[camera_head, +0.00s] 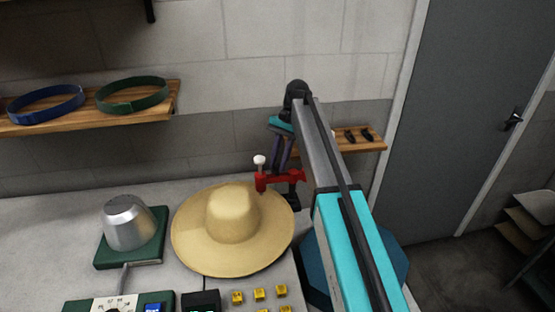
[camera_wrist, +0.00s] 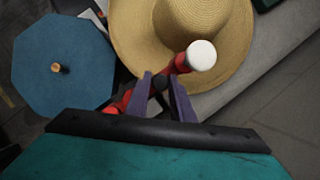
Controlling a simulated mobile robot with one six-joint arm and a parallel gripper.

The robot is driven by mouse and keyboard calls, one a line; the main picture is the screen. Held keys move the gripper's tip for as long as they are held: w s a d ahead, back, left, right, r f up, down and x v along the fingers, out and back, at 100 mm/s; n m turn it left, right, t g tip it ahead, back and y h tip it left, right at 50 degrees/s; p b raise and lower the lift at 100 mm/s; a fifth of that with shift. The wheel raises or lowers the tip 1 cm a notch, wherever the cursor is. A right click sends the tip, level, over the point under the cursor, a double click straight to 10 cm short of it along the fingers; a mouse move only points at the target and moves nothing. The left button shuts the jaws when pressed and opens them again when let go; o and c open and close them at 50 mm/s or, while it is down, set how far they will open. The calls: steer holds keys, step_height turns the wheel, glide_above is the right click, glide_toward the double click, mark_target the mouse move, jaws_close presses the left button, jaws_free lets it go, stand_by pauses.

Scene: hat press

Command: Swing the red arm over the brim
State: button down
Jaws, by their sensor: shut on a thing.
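A straw hat (camera_head: 233,215) with a wide round brim lies on the bench; it also shows in the wrist view (camera_wrist: 195,22). The red arm (camera_head: 289,177) stands at the hat's back right edge on a dark base. Its white-knobbed end (camera_head: 260,160) appears over the brim in both views. In the wrist view the red arm (camera_wrist: 182,63) runs from lower left up to the white knob (camera_wrist: 201,55). My gripper (camera_wrist: 163,82) is shut on the red arm's middle, one finger on each side. In the head view my gripper (camera_head: 281,158) reaches down behind the arm.
A metal pot-like form (camera_head: 129,222) on a green base stands left of the hat. A control panel (camera_head: 115,304) and several yellow blocks (camera_head: 259,294) are in front. A blue octagonal top (camera_wrist: 62,70) is beside the bench. Shelves line the wall.

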steer(key=shift+s+n, duration=0.25)
steer(key=shift+n, duration=0.15)
steer(key=c, duration=1.8)
jaws_free()
steer(key=shift+p+v, duration=0.75)
steer(key=shift+v, duration=0.6)
steer(key=shift+p+v, duration=2.35)
steer(key=shift+v, duration=0.05)
steer(key=shift+c, duration=0.3)
